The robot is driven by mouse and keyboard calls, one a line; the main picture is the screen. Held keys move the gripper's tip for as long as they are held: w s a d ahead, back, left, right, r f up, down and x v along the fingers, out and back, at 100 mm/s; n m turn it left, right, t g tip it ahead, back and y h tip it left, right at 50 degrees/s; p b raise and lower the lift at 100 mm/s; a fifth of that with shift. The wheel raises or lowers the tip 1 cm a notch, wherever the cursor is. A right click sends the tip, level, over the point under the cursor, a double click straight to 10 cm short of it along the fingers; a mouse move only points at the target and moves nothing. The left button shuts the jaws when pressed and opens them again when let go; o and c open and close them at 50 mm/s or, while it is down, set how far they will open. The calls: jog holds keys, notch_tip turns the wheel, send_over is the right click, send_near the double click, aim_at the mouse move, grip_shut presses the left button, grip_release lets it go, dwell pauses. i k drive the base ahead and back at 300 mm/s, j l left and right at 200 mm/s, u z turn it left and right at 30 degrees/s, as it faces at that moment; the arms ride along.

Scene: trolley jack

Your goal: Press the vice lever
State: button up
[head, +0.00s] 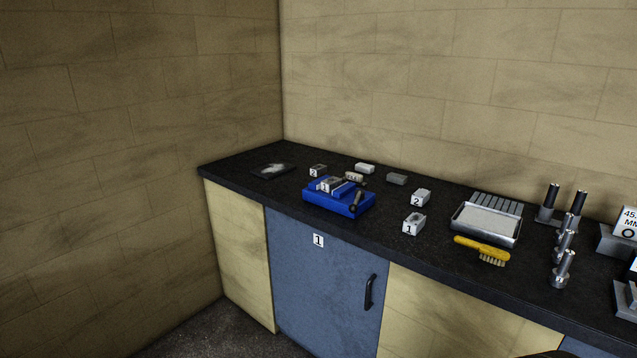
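A blue vice (325,200) sits on the black worktop near its front edge, left of the middle of the bench. A short dark lever (356,202) with a rounded end stands tilted at the vice's right front. A grey block marked 3 (331,185) is on top of the vice, at its jaws; I cannot tell whether it is clamped. My gripper is not in view, and nothing touches the lever.
Blocks marked 1 (413,224) and 2 (421,198) stand right of the vice. Farther right are a metal tray (484,238), a yellow brush (482,250) and several upright metal cylinders (563,268). Small blocks (396,179) lie behind the vice. Walls close the left and back.

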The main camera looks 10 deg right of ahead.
aim_at(360, 194)
jog(key=i+u, duration=0.1)
jog(key=i, duration=0.9)
jog(key=i+l+u, duration=0.15)
jog(key=i, duration=0.85)
